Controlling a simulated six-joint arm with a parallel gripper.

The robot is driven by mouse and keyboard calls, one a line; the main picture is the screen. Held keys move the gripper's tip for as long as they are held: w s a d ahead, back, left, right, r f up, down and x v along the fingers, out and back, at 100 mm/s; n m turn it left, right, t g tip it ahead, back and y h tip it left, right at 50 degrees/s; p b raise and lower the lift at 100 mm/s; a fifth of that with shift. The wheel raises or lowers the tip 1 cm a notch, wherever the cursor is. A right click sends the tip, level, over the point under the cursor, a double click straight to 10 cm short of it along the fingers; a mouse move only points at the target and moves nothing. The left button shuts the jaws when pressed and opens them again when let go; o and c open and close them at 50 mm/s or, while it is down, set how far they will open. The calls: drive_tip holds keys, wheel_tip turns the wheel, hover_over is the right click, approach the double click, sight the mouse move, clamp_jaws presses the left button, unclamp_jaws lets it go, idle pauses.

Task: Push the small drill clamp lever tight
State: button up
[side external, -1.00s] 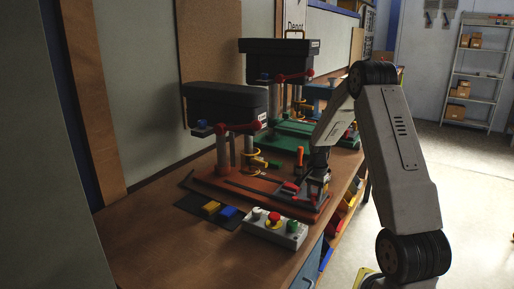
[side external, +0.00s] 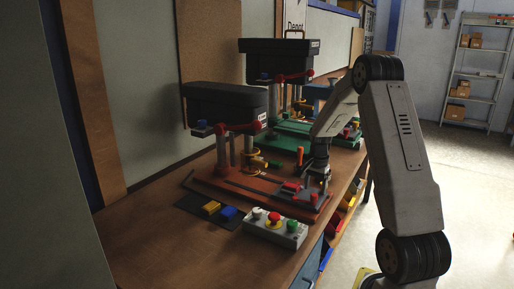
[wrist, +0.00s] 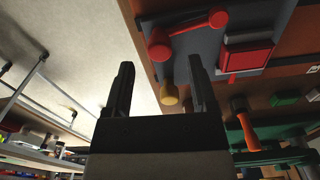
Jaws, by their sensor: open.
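The nearer drill press has a dark head (side external: 225,105) and an orange-red base (side external: 215,180) on the bench. A grey plate with red parts (side external: 291,187) sits at the base's right end. In the wrist view, a red lever with rounded ends (wrist: 190,34) lies on this plate beside a square red block (wrist: 247,55). An orange handle (side external: 299,157) stands behind the plate; it also shows in the wrist view (wrist: 247,130). I cannot tell how tight the clamp is. My gripper (wrist: 161,61) is open and empty, over the plate's right end in the side view (side external: 317,176).
A second drill press (side external: 280,52) with a green base stands behind. A control box (side external: 275,228) with red, green and white buttons stands in front, left of it a dark mat (side external: 205,208) with yellow and blue blocks. Coloured bins (side external: 340,222) line the bench's right edge. Bench front-left is clear.

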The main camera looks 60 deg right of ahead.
drive_tip(key=shift+r, duration=2.4)
drive_tip(key=w+a+f+n+t, duration=0.1)
drive_tip(key=w+a+n, duration=0.3)
drive_tip(key=a, duration=0.6)
drive_tip(key=w+a+n, duration=0.1)
drive_tip(key=a+n, duration=0.5)
drive_tip(key=a, duration=0.4)
drive_tip(key=s+a+f+n, duration=0.1)
drive_tip(key=s+a+n, duration=0.2)
drive_tip(key=a, duration=0.5)
drive_tip(key=s+a+n+t, duration=0.1)
drive_tip(key=s+a+n, duration=0.2)
drive_tip(key=a+n, duration=0.2)
drive_tip(key=a, duration=0.2)
drive_tip(key=shift+a+f+n+t, duration=0.3)
drive_tip(key=shift+a+f+n, duration=0.05)
drive_tip(key=shift+f+n, duration=0.05)
